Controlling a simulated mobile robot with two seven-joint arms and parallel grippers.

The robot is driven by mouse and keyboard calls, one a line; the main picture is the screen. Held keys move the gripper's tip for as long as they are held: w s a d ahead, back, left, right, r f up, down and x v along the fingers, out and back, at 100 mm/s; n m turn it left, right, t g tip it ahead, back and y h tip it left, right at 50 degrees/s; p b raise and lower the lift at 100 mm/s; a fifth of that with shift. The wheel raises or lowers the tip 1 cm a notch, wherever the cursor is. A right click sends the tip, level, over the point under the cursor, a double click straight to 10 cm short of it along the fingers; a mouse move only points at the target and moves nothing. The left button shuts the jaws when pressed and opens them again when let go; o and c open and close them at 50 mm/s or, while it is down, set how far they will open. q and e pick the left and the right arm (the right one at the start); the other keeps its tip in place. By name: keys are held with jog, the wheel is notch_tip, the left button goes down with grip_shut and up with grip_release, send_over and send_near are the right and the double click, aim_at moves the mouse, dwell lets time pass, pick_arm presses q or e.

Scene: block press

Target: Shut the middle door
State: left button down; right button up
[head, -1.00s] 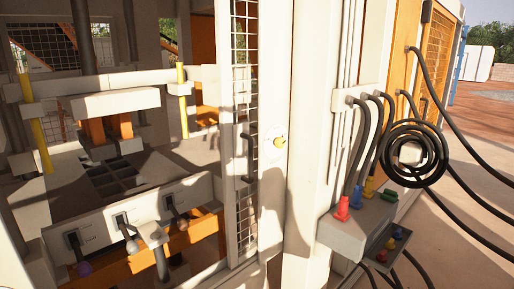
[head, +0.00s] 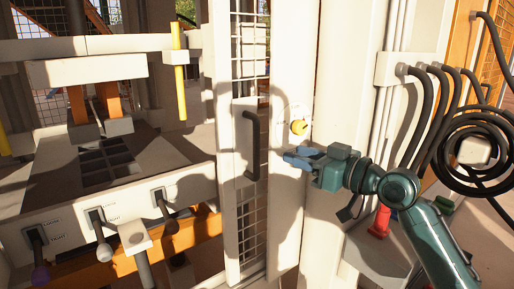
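A pale door (head: 228,150) with wire mesh panels stands at the right side of the press opening. It bears a dark vertical bar handle (head: 253,146). The opening to its left shows the press inside uncovered, so the door looks open. My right gripper (head: 292,158) is in front of the pale post, just right of the handle and apart from it in the picture. Its blue fingers point left and hold nothing that I can see. The finger gap is too small to judge. My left gripper is not in view.
A yellow round knob (head: 299,127) is on the post just above my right gripper. Levers (head: 166,210) stick out of the front panel at left. Black hoses (head: 424,115) and a coil (head: 486,150) hang at right. A red connector (head: 380,221) sits below my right arm.

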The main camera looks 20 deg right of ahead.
aim_at(259, 143)
jog(key=p+x, duration=0.2)
jog(key=x, duration=0.9)
jog(key=shift+s+a+r, duration=0.1)
jog(key=shift+a+r, duration=0.05)
jog(key=shift+a, duration=0.05)
jog(key=shift+p+x, duration=0.35)
jog(key=shift+x, duration=0.45)
jog(key=shift+d, duration=0.1)
grip_shut()
